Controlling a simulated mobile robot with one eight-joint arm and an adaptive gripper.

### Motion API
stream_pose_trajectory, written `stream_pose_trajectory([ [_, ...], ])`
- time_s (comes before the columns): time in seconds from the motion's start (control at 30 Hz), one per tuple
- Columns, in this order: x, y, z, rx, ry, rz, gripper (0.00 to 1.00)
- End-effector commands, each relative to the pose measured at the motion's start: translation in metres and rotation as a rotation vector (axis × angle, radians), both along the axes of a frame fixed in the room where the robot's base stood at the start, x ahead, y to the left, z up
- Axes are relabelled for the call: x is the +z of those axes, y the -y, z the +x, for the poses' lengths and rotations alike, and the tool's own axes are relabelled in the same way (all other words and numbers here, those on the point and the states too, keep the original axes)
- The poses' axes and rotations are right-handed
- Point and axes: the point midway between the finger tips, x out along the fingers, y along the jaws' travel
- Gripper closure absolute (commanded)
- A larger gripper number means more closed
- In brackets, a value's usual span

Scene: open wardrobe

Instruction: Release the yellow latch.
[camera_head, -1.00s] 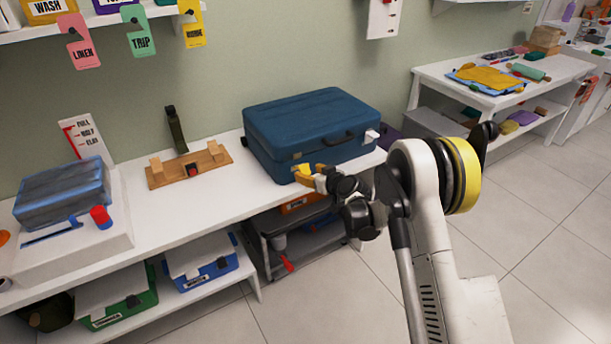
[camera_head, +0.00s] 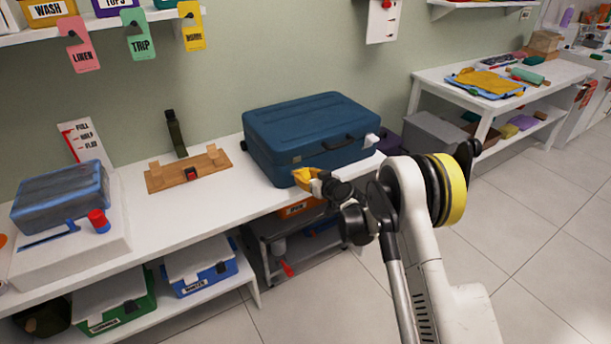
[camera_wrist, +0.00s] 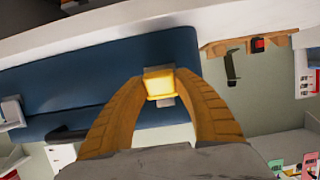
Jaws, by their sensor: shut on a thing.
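A closed blue suitcase (camera_head: 315,130) lies on the white bench, its handle side facing me. The yellow latch (camera_wrist: 159,83) is on that side and shows between my fingertips in the wrist view. My gripper (camera_head: 302,177) is at the suitcase's front side, left of the dark handle (camera_head: 338,143). In the wrist view my gripper (camera_wrist: 160,88) has its two yellow-orange fingers closed against the sides of the latch. A grey metal piece shows just beyond the latch. In the head view the latch is hidden by my fingers. A white latch (camera_head: 372,139) sits near the suitcase's right end.
The white bench (camera_head: 235,210) has bare space left of the suitcase. A wooden stand (camera_head: 187,170) and a blue-grey case on a white block (camera_head: 70,250) are farther left. Bins (camera_head: 198,268) sit on the shelf below.

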Motion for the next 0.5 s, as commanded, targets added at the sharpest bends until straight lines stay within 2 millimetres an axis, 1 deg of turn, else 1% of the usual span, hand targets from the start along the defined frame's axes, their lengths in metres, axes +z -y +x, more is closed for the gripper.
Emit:
stream_pose_trajectory([
  [0.17,-0.0030,0.0008,-0.0006,-0.004,0.053,0.037,0.96],
  [0.43,-0.0030,0.0009,-0.0006,-0.004,0.058,0.039,0.96],
  [0.47,-0.0030,0.0009,-0.0006,-0.004,0.058,0.039,0.60],
  [0.5,-0.0031,0.0009,-0.0007,-0.004,0.058,0.039,0.48],
])
